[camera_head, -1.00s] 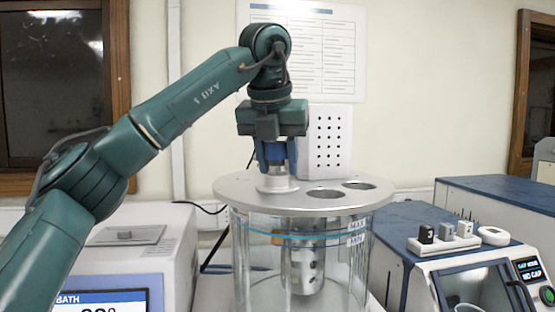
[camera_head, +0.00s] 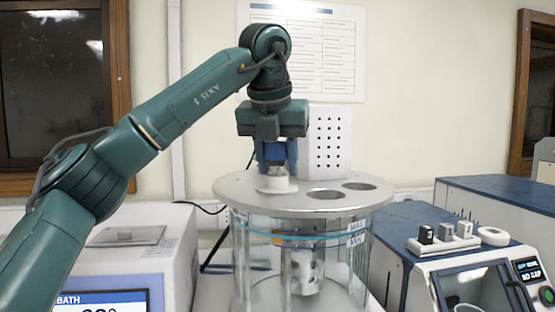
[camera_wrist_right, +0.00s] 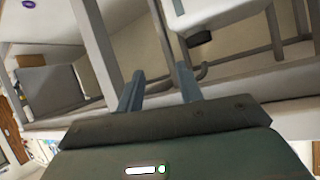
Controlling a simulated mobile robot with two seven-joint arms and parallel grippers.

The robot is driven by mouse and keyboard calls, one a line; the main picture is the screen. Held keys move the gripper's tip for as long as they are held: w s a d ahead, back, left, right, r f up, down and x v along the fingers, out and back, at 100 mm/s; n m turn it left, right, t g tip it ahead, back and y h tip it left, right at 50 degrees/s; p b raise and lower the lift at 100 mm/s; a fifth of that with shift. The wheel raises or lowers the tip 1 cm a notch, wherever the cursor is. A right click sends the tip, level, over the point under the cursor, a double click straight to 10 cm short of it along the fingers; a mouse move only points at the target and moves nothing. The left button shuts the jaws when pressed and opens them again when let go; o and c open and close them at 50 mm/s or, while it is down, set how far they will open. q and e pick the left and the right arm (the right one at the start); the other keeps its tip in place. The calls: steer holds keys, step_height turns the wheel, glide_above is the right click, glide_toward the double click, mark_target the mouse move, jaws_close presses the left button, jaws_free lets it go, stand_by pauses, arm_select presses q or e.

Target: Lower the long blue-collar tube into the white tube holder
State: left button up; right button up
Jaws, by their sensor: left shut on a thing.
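My left gripper (camera_head: 276,162) points straight down over the left opening of the round bath lid. It is shut on the long blue-collar tube, which is mostly hidden by the fingers; the blue of collar and fingers is hard to tell apart. The white tube holder (camera_head: 277,187) sits on the lid directly below the fingertips, which are at or very close to its top. How far down the tube reaches is not clear through the glass. My right gripper (camera_wrist_right: 160,92) shows in the right wrist view, its two fingers apart with nothing between them.
The grey round lid (camera_head: 235,190) has two empty holes on its right and covers a glass bath (camera_head: 250,265) with a perforated metal cylinder (camera_head: 305,272) inside. A white instrument (camera_head: 165,255) stands left, a blue-topped instrument (camera_head: 395,222) right. A white perforated panel (camera_head: 325,140) stands behind.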

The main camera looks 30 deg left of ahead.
arm_select(q)
steer(key=shift+f+b, duration=0.7)
steer(key=shift+f, duration=0.15)
steer(key=o, duration=0.7)
steer(key=shift+o, duration=0.2)
